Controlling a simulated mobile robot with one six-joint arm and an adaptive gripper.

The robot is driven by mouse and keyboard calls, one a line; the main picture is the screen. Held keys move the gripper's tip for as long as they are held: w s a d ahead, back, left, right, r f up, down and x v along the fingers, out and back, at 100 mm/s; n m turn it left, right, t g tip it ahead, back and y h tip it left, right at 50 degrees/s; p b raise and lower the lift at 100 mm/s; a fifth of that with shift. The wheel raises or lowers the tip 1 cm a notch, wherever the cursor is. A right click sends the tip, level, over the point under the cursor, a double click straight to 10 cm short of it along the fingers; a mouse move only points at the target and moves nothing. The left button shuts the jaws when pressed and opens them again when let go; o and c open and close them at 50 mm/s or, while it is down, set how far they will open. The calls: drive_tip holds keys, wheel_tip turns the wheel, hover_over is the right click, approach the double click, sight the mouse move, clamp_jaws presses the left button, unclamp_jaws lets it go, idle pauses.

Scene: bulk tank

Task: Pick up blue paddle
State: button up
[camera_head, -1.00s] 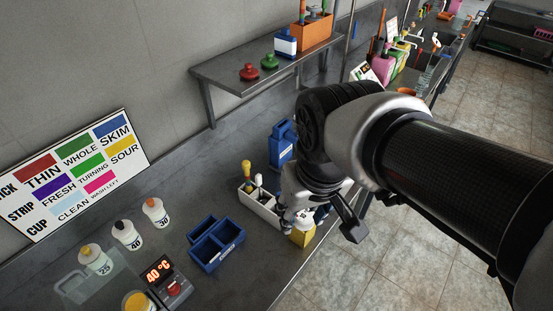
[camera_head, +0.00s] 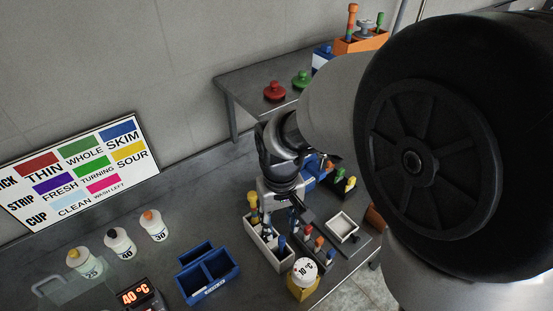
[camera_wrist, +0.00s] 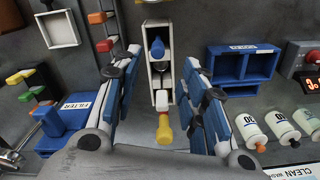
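The blue paddle (camera_wrist: 157,47) stands in the far end of a narrow white caddy (camera_wrist: 147,72) in the wrist view; only its rounded blue top shows clearly. It also shows in the head view as a blue piece (camera_head: 282,243) at the caddy's near end. A yellow-handled tool (camera_wrist: 164,130) stands at the caddy's other end, with white and black tops between. My gripper (camera_wrist: 161,62) is open and empty, its blue-padded fingers spread on either side of the caddy. In the head view my gripper (camera_head: 282,218) is above the caddy, pointing down.
A blue divided bin (camera_head: 208,275) stands left of the caddy. A yellow-based round gauge (camera_head: 303,280) is close at the near side. A rack of coloured pieces (camera_wrist: 103,30) and a blue filter box (camera_wrist: 62,125) are nearby. White bottles (camera_head: 118,243) stand farther left.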

sight(282, 238)
wheel_tip(282, 238, down, 3)
drive_tip(key=shift+f+b, duration=0.1)
drive_tip(key=shift+b, duration=0.25)
drive_tip(key=f, duration=0.1)
drive_tip(key=f+b, duration=0.1)
drive_tip(key=f, duration=0.1)
drive_tip(key=f+b, duration=0.1)
drive_tip(key=f, duration=0.1)
drive_tip(key=shift+s+d+f, duration=0.1)
drive_tip(key=shift+s+d, duration=0.05)
drive_tip(key=shift+d, duration=0.1)
drive_tip(key=shift+c, duration=0.4)
clamp_jaws()
